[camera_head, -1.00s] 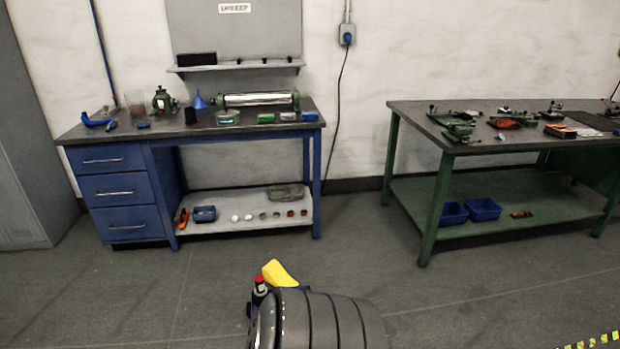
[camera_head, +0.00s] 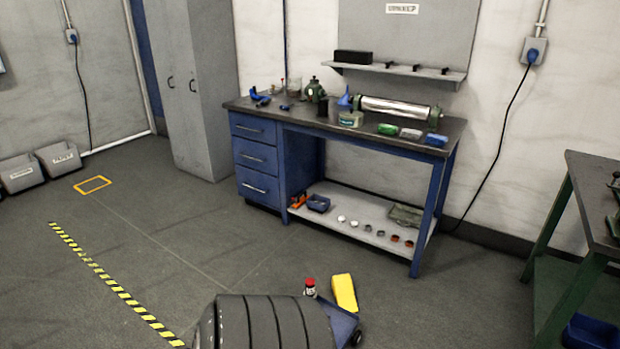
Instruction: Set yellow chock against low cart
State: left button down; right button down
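The yellow chock (camera_head: 344,292) shows at the bottom of the view, right of centre. Its lower end meets the edge of a low blue body with a dark wheel, which looks like the low cart (camera_head: 343,322). I cannot tell whether the chock rests on this body or stands behind it. Most of the cart is hidden behind a dark ribbed shape in the foreground or lies below the frame. Neither my left nor my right gripper is in view.
A small red-capped item (camera_head: 310,288) is left of the chock. A blue workbench (camera_head: 256,158) stands behind, with a green bench (camera_head: 567,215) at right. Open floor lies left, with a striped tape line (camera_head: 118,288) and grey bins (camera_head: 60,158) by the wall.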

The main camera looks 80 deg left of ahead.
aim_at(342, 284)
jog(key=i+j+u, duration=0.15)
jog(key=i+u, duration=0.15)
jog(key=u, duration=0.15)
jog(key=i+u, duration=0.3)
jog(key=u, duration=0.15)
jog(key=i+u, duration=0.45)
jog(key=i+l+u, duration=0.2)
jog(key=u, duration=0.2)
jog(key=i+l+u, duration=0.25)
jog(key=u, duration=0.2)
